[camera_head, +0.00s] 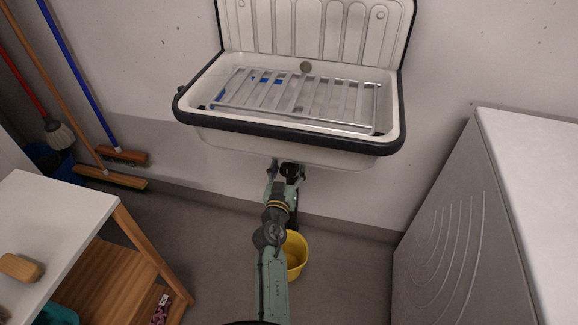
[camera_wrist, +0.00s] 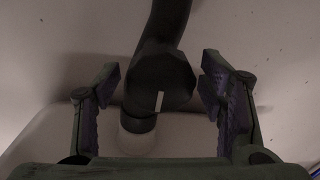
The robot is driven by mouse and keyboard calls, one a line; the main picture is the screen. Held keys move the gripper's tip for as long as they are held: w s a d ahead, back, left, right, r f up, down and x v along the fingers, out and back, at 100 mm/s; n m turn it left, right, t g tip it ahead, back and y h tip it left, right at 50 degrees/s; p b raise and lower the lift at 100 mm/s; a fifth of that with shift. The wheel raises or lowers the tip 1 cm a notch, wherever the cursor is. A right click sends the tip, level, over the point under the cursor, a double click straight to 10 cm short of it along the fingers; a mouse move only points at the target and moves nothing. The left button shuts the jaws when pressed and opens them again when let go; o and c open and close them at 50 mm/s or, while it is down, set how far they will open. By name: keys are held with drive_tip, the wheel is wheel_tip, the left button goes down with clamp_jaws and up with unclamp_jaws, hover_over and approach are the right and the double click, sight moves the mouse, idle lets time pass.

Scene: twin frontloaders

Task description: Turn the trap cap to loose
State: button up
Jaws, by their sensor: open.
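The trap cap (camera_wrist: 160,85) is a dark, faceted knob with a white mark on its face, seen in the wrist view below a dark curved pipe (camera_wrist: 170,22). My gripper (camera_wrist: 162,82) is open, with one purple-lined finger to each side of the cap. A gap shows between each finger and the cap, and I cannot tell how far the cap lies ahead of the fingertips. In the head view my gripper (camera_head: 286,170) is under the sink, and my arm hides most of the trap there.
The white sink (camera_head: 240,141) with a dark rim and a metal rack (camera_head: 300,98) hangs above my gripper. A yellow bucket (camera_head: 296,256) stands on the floor below. A white-topped table (camera_head: 60,205) is at left, a white appliance (camera_head: 450,230) at right. Brooms (camera_head: 110,182) lean at far left.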

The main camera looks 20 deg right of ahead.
drive_tip(key=c, duration=1.2)
drive_tip(key=shift+o, duration=0.2)
drive_tip(key=shift+n, duration=0.4)
drive_tip(key=n, duration=0.4)
drive_tip(key=shift+a+n, duration=0.1)
drive_tip(key=shift+n, duration=0.2)
drive_tip(key=n+p, duration=0.1)
drive_tip(key=n, duration=0.4)
drive_tip(key=shift+w+a, duration=0.1)
drive_tip(key=n+p, duration=0.1)
drive_tip(key=n, duration=0.4)
drive_tip(key=shift+n+g, duration=0.3)
drive_tip(key=n+p, duration=0.1)
drive_tip(key=n, duration=0.4)
drive_tip(key=shift+f+p, duration=0.1)
drive_tip(key=shift+p, duration=0.25)
